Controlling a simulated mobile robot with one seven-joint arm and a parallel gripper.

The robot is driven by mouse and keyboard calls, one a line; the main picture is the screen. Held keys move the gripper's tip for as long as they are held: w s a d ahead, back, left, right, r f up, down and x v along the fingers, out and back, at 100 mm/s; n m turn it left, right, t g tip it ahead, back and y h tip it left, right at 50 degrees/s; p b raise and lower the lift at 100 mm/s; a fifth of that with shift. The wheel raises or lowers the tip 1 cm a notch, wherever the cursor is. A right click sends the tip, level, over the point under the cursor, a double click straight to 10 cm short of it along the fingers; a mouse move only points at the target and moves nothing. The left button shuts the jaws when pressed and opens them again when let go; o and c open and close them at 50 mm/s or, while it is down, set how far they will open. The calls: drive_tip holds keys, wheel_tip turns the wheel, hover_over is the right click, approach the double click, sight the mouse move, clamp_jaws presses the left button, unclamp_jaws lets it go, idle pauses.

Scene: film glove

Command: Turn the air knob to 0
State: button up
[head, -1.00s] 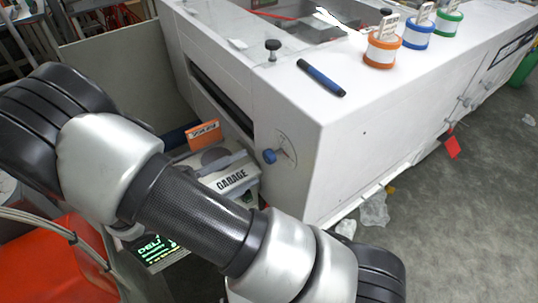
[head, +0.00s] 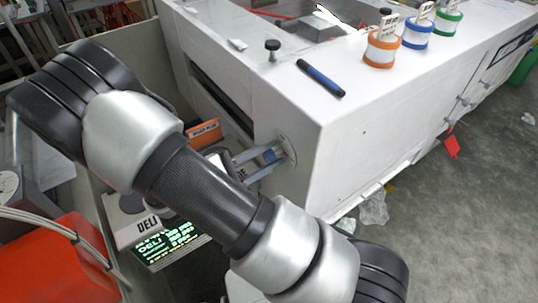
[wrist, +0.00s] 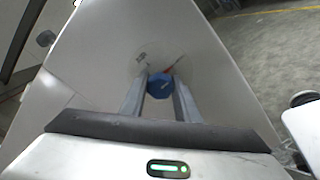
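The air knob (head: 270,155) is a small blue knob on a round dial on the end face of the white machine. It also shows in the wrist view (wrist: 160,84), with a red mark on the dial just above and to its right. My gripper (head: 277,156) reaches the dial with one finger on each side of the knob. In the wrist view my gripper's fingers (wrist: 161,80) look spread around it, with the tips near the dial face. Contact with the knob is hard to make out. The dial's numbers are too small to read.
The white machine (head: 350,140) carries a blue marker (head: 320,78), a black knob (head: 272,47) and orange, blue and green ringed containers (head: 382,50).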

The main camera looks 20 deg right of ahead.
drive_tip(key=c, duration=0.3)
drive_tip(key=n+p, duration=0.2)
drive_tip(key=n, duration=0.2)
drive_tip(key=shift+r, duration=0.1)
drive_tip(key=n+p, duration=0.2)
drive_tip(key=n, duration=0.2)
drive_tip(key=shift+n, duration=0.3)
drive_tip(key=n+p, duration=0.2)
drive_tip(key=n, duration=0.2)
drive_tip(key=n+p, duration=0.1)
drive_tip(key=n, duration=0.4)
drive_tip(key=shift+s, duration=0.1)
drive_tip(key=shift+n, duration=0.3)
